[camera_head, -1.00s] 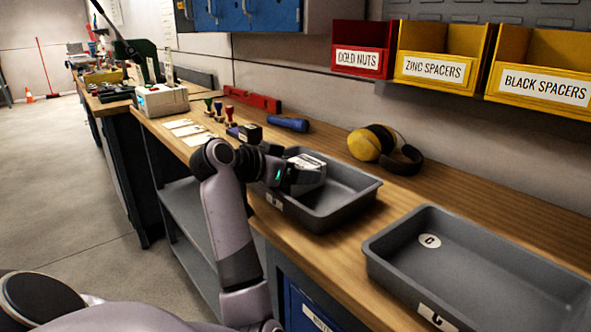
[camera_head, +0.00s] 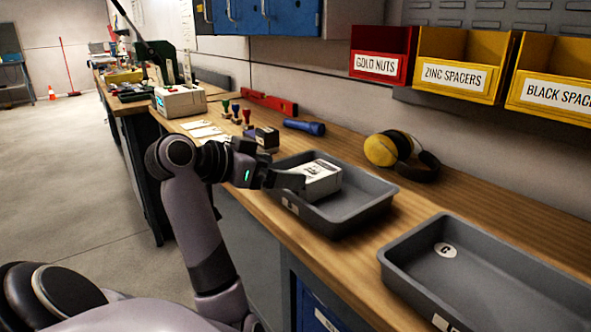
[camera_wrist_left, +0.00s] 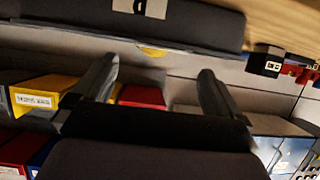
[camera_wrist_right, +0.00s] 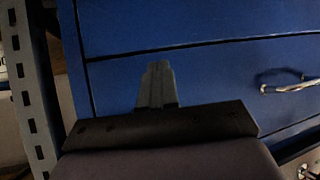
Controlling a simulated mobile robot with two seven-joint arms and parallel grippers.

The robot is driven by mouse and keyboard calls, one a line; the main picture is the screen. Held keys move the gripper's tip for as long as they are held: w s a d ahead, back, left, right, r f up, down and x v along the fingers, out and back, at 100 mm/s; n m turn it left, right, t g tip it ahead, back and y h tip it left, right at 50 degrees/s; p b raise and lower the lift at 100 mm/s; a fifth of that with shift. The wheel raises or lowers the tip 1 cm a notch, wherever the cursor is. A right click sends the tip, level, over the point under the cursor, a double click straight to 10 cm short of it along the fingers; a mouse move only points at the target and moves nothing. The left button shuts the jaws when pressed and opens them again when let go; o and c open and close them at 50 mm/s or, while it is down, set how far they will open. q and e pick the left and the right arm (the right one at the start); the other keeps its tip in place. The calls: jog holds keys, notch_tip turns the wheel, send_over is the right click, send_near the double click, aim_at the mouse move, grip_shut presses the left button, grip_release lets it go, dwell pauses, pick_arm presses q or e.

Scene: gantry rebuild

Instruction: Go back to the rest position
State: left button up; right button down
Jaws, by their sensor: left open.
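My left gripper (camera_head: 284,180) is at the left rim of the nearer-to-middle grey tray (camera_head: 372,212), beside a white box with a dark-printed label (camera_head: 322,181). The box sits in that tray. In the left wrist view the two fingers of the left gripper (camera_wrist_left: 157,82) are spread, with nothing between them. My right gripper (camera_wrist_right: 156,85) shows only in the right wrist view, its fingers together and empty, in front of blue drawers (camera_wrist_right: 200,80).
A second grey tray (camera_head: 400,262) marked C lies at the front right. Ear defenders (camera_head: 382,150), a blue torch (camera_head: 304,127) and several stamps (camera_head: 236,110) lie on the wooden bench (camera_head: 470,200). Bins (camera_head: 452,78) hang above. Open floor (camera_head: 60,180) is at left.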

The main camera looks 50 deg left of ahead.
pick_arm(q)
jog(key=shift+v, duration=1)
